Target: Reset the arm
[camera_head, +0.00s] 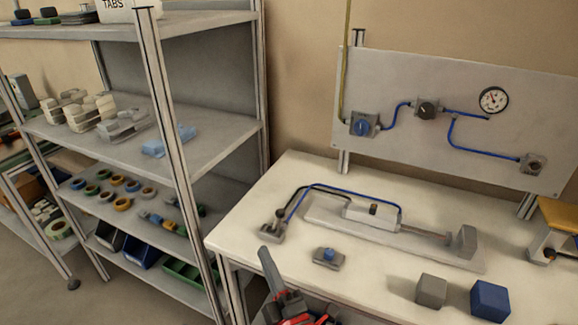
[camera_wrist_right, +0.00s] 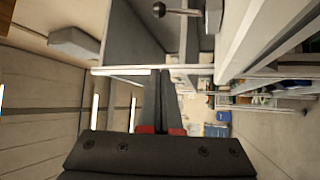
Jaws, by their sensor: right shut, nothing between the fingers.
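My right gripper (camera_head: 267,256) shows at the bottom middle of the head view, in front of the workbench's (camera_head: 262,197) front edge. It looks dark grey with red parts near its base. In the right wrist view its two dark fingers (camera_wrist_right: 158,100) lie together, shut with nothing between them. My left gripper is in neither view. Several coloured tape reels lie on a lower shelf at the left, including a yellow reel (camera_head: 122,204); they are apart from my gripper.
A grey shelf post (camera_head: 172,150) stands left of my gripper. On the bench are a small block with a blue button (camera_head: 327,257), a cylinder rig (camera_head: 372,211), a grey cube (camera_head: 431,290) and a blue cube (camera_head: 490,300). A gauge panel (camera_head: 450,125) stands behind.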

